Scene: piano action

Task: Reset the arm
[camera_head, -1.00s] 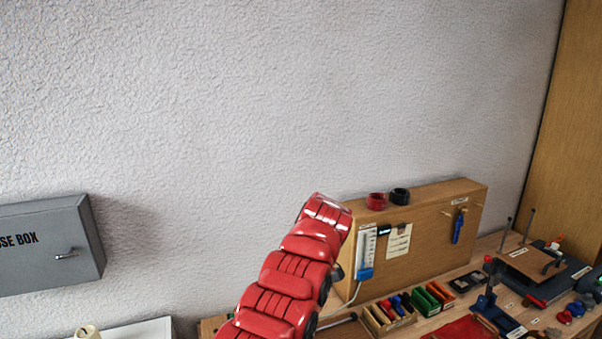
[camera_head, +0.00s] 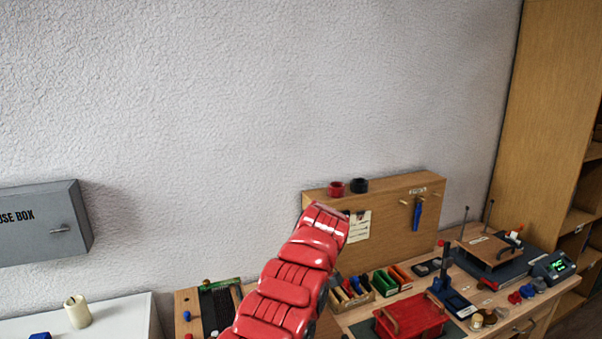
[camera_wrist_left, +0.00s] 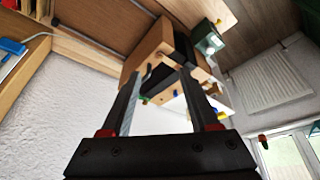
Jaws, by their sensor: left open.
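A red segmented arm of mine (camera_head: 285,285) rises from the bottom middle of the head view and leans to the right in front of the wall and workbench. Its end overlaps the left part of the upright wooden board, and no gripper fingers show there. In the left wrist view my left gripper (camera_wrist_left: 160,75) shows two dark fingers spread apart, with nothing held between them. Beyond the fingers is a tilted view of wooden blocks or furniture, too unclear to name. My right gripper is in neither view.
The upright wooden board (camera_head: 385,225) stands at the back of the bench, with tape rolls on top. A red tray (camera_head: 412,316), small bins (camera_head: 378,284) and tools crowd the bench. A grey fuse box (camera_head: 40,225) hangs left; a wooden shelf (camera_head: 545,110) stands right.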

